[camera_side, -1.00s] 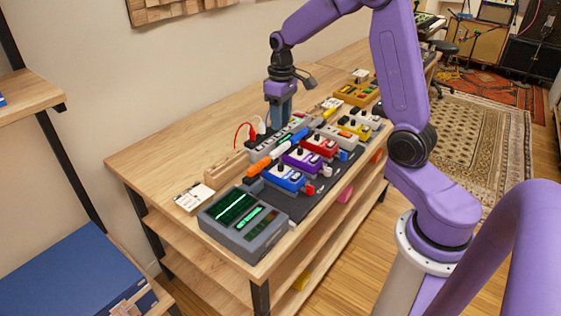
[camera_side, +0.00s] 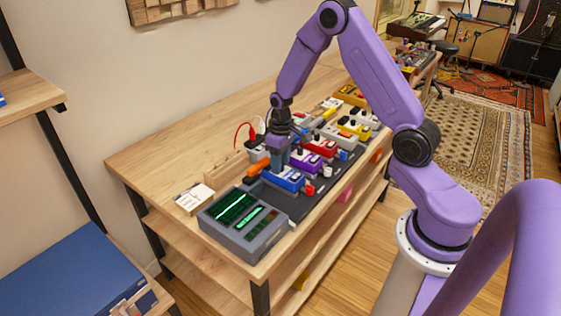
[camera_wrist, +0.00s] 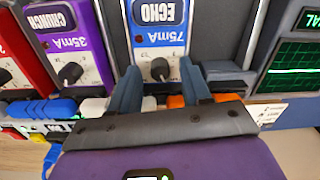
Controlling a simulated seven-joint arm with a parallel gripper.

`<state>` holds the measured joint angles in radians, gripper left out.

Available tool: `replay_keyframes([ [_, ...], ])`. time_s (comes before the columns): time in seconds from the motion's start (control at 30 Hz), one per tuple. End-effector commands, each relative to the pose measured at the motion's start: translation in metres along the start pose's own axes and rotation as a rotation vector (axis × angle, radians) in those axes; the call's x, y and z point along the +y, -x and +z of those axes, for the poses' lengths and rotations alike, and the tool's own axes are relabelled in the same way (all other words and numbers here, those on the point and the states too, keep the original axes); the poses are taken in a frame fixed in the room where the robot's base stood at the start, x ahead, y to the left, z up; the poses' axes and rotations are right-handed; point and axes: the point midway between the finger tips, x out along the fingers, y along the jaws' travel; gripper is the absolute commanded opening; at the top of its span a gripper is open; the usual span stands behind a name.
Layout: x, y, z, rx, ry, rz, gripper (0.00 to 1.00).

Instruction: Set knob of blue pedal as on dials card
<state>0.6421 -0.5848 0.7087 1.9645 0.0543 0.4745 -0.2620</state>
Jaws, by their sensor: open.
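The blue pedal (camera_side: 285,180), labelled ECHO and 75mA in the wrist view (camera_wrist: 158,20), stands at the near end of the pedal row. Its black knob (camera_wrist: 160,69) shows between my fingers in the wrist view; in the side view my gripper hides it. My gripper (camera_side: 279,163) points down over the blue pedal, and in the wrist view (camera_wrist: 160,88) its two fingers are open, one on each side of the knob. I cannot tell whether they touch it. The white dials card (camera_side: 194,197) lies on the table left of the grey screen unit; its markings are too small to read.
The purple CRUNCH pedal (camera_side: 304,160) stands close beside the blue one, with a red pedal (camera_side: 322,147) beyond. The grey screen unit (camera_side: 262,236) stands at the near table end. Orange and blue plugs crowd the pedals' back.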

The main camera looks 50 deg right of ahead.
Motion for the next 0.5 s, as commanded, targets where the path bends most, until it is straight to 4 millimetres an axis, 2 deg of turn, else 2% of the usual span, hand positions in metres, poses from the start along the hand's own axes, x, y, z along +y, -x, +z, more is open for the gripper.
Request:
replay_keyframes([
  [0.27,0.0001,-0.0018,-0.0002,0.001,0.0,0.0,0.48],
  [0.3,0.0001,-0.0018,-0.0001,0.001,0.0,0.0,0.44],
  [0.43,0.0001,-0.0017,-0.0001,0.0,0.0,0.0,0.02],
  [0.5,0.0001,-0.0016,-0.0001,0.0,0.0,0.0,0.0],
])
